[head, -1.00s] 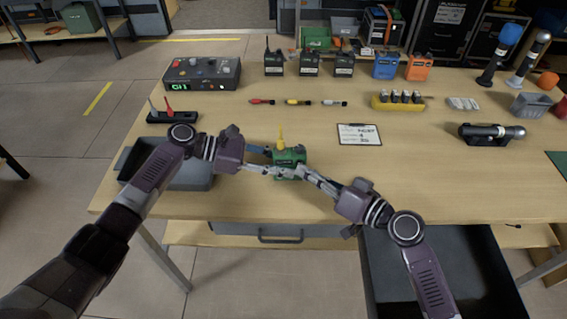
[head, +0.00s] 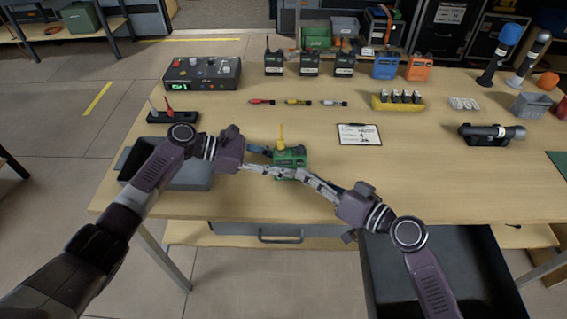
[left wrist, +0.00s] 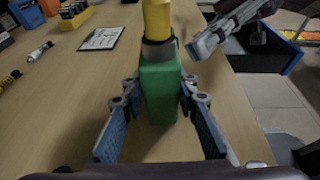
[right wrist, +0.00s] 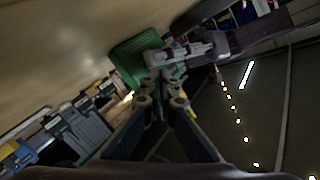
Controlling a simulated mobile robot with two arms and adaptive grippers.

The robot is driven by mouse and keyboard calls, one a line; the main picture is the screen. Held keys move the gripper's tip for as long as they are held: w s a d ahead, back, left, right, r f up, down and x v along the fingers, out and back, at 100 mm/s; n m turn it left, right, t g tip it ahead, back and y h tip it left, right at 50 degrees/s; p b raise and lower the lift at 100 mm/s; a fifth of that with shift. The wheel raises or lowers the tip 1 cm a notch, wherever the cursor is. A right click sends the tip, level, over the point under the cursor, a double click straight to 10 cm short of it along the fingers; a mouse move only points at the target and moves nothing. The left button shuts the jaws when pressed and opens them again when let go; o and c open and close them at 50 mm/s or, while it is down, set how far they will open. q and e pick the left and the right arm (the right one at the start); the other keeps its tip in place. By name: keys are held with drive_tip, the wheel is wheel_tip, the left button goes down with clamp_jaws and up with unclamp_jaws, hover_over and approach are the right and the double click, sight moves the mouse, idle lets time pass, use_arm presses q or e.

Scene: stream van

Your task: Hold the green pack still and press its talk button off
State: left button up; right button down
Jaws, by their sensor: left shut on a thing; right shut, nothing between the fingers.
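The green pack (head: 290,157) stands near the front edge of the table, with a yellow upright part (head: 282,136) on top. My left gripper (head: 268,171) is shut on the pack from the left; in the left wrist view the fingers lie on either side of the green body (left wrist: 162,92). My right gripper (head: 306,178) is shut and empty, its tips close to the pack's right front side. In the right wrist view the pack (right wrist: 138,60) lies just beyond the closed fingertips (right wrist: 160,82). I cannot tell whether they touch it. The talk button is not clearly visible.
A grey tray (head: 190,176) is left of the pack. A clipboard (head: 359,134) lies to the right.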

drive_tip(key=shift+s+d, duration=0.15)
drive_tip(key=shift+s, duration=2.65)
use_arm(q)
drive_tip(key=o, duration=1.3)
